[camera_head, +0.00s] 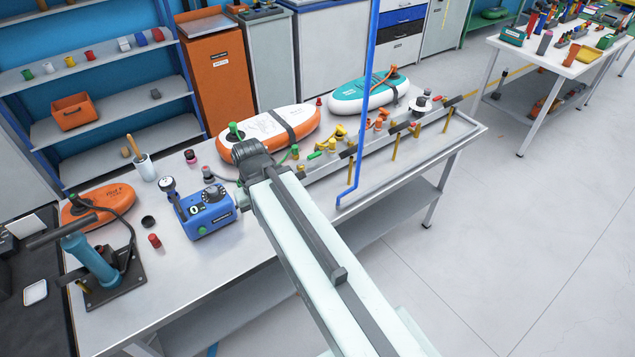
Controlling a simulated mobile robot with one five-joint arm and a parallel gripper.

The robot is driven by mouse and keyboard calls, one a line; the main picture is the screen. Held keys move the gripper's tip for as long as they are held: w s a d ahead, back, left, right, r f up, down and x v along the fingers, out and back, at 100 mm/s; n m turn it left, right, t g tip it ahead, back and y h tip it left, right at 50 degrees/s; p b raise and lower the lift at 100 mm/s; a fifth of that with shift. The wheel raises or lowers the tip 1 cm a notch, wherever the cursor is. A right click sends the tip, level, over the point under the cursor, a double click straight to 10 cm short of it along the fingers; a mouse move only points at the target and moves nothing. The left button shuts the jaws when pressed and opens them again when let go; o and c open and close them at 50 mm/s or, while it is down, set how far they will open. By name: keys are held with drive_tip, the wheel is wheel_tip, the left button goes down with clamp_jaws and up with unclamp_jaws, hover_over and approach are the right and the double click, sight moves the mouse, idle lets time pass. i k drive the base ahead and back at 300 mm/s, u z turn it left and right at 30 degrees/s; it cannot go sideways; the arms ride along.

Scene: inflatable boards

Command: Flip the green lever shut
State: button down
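Several small green parts show in the head view, and I cannot tell for sure which is the green lever. One green piece (234,130) stands on the left end of the orange-and-white inflatable board (292,120), just beyond my gripper. Another green piece (295,152) is right of my wrist, with a flat green handle (314,155) beside it near yellow fittings. My gripper (249,151) is at the end of my arm, over the bench by the board's near left edge. Its fingers are dark and seen from behind, so their opening is hidden.
A blue box with dials (206,210) stands left of my arm. A teal hand pump (90,258) and small orange board (97,204) are further left. A blue upright post (369,90) rises at the bench's front right. A teal board (360,95) lies behind.

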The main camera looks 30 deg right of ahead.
sight(319, 153)
drive_tip(key=z, duration=0.7)
drive_tip(key=k, duration=0.15)
drive_tip(key=u, duration=1.3)
drive_tip(key=i, duration=0.6)
drive_tip(key=u, duration=0.2)
